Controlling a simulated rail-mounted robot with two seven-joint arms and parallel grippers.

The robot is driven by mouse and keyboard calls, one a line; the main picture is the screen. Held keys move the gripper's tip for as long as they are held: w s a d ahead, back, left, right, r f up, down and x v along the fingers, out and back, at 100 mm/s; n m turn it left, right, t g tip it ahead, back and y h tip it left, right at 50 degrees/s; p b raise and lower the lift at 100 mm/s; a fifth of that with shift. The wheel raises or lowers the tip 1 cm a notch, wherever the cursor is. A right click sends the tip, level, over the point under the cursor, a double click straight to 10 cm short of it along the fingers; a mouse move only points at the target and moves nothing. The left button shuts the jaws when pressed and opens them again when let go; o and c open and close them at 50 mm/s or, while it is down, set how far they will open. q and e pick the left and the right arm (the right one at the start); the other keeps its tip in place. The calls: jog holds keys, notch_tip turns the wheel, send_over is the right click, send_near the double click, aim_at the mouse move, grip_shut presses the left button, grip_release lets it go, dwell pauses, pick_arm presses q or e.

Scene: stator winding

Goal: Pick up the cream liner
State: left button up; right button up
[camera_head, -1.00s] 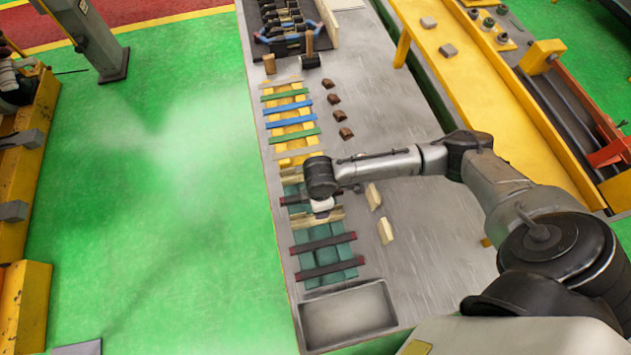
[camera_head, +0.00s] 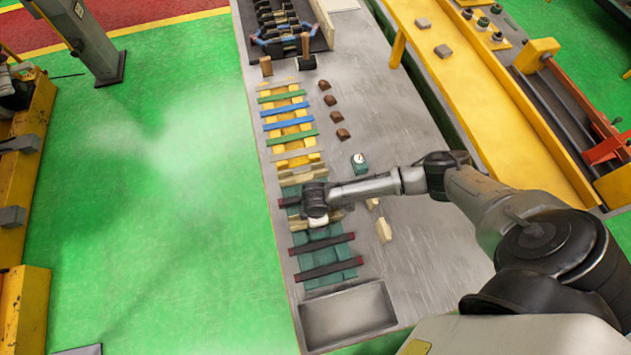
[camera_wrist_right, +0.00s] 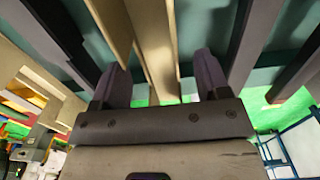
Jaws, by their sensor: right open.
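A cream liner (camera_wrist_right: 155,45) shows as a long strip in the right wrist view, between the two fingers of my right gripper (camera_wrist_right: 160,82). A second cream strip (camera_wrist_right: 110,28) lies beside it to the left. In the head view, part of a cream strip (camera_head: 336,215) shows next to my right gripper (camera_head: 318,221), over the green rack (camera_head: 328,236). The wrist covers the rest. My right gripper is open, with gaps visible beside the strip; contact cannot be told. My left gripper is in neither view.
Dark red strips (camera_head: 325,244) lie across the rack nearby. Cream blocks (camera_head: 384,230) and a teal item with a white dial (camera_head: 359,161) sit to the right. A grey tray (camera_head: 348,314) stands at the near end. The bench right of the blocks is bare.

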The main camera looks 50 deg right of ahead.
jog(key=shift+f, duration=0.55)
jog(key=shift+c, duration=0.3)
jog(key=c, duration=0.8)
jog(key=shift+o, duration=0.2)
jog(key=shift+r, duration=0.2)
